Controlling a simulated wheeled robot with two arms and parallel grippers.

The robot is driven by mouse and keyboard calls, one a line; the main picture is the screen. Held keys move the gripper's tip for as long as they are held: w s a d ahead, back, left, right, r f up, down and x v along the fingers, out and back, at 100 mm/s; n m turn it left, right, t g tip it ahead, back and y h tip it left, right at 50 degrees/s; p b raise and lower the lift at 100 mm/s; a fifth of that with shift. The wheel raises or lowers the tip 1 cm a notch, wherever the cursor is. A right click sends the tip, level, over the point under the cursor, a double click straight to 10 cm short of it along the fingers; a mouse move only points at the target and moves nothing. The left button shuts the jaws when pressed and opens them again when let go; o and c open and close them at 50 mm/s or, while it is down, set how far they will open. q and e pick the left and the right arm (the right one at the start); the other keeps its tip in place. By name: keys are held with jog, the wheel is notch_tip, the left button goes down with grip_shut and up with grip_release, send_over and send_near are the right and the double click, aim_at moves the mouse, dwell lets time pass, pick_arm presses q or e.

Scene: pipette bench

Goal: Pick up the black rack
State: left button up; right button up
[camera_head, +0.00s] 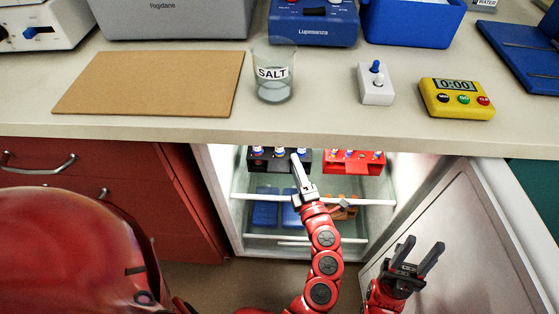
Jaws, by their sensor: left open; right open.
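The black rack (265,165) stands on the upper shelf of an open, lit fridge under the counter, on the left side. It holds several items with white and blue tops. My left gripper (303,180) reaches into the fridge opening, and a pale finger overlaps the right part of the black rack. The gripper is open. I cannot tell whether it touches the rack. My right gripper (422,246) is open and empty, in front of the open fridge door, lower right of the rack.
A red rack (343,168) stands right of the black one. Blue boxes (265,208) and an orange-brown item (346,210) sit on the lower shelf. The counter edge overhangs the fridge. A SALT beaker (273,88), a yellow timer (456,98) and a brown board (150,85) lie above.

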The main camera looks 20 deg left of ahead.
aim_at(289, 150)
pick_arm(q)
jog(key=b+x, duration=0.1)
jog(key=x, duration=0.5)
jog(key=shift+w+a, duration=0.1)
jog(key=shift+c, duration=0.2)
grip_shut()
